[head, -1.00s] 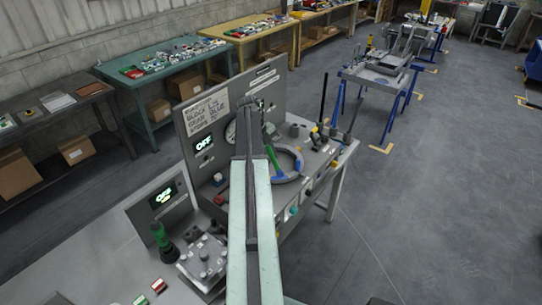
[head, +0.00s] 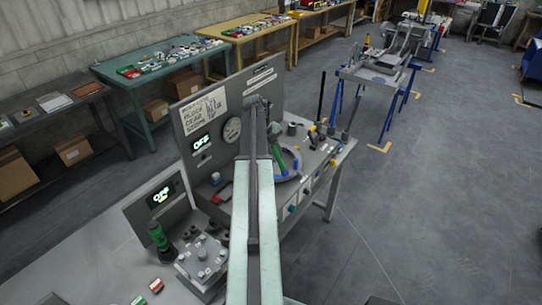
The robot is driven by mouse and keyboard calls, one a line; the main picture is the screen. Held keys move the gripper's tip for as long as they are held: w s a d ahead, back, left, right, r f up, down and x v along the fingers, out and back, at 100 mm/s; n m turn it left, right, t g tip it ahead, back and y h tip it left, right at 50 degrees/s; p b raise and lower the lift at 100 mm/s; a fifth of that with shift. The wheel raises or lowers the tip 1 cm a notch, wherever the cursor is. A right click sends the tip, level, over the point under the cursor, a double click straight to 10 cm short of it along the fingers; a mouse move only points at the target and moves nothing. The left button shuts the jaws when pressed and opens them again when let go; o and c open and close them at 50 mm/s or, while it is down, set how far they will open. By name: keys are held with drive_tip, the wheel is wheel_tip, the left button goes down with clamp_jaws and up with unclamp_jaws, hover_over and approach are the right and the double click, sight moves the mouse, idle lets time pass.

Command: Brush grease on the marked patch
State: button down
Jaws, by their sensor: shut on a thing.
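My arm reaches up from the bottom middle and bends over the grey workstation. My gripper (head: 274,133) is small and dark beyond the bend, partly hidden by the arm. It is shut on a green-handled tool, seemingly the brush (head: 279,160), which hangs steeply over the left part of a grey ring (head: 294,173) on the bench. The tool's lower end is too small to tell whether it touches the surface. I cannot make out a marked patch or any grease.
The grey back panel (head: 182,118) carries a handwritten sign (head: 205,107), a dial (head: 232,130) and a display reading OFF (head: 201,142). Another green-handled item (head: 160,238) stands by a bolted plate (head: 204,259) at lower left. A tall dark rod (head: 321,96) rises behind. Floor at right is open.

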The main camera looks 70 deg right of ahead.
drive_tip(key=shift+w+f, duration=0.15)
drive_tip(key=shift+w+a, duration=0.4)
drive_tip(key=shift+w, duration=0.2)
drive_tip(key=shift+w+a, duration=0.35)
drive_tip(key=shift+w, duration=0.25)
idle(1.5)
wheel_tip(320, 180, up, 6)
drive_tip(key=p, duration=0.5)
drive_tip(key=shift+p, duration=0.35)
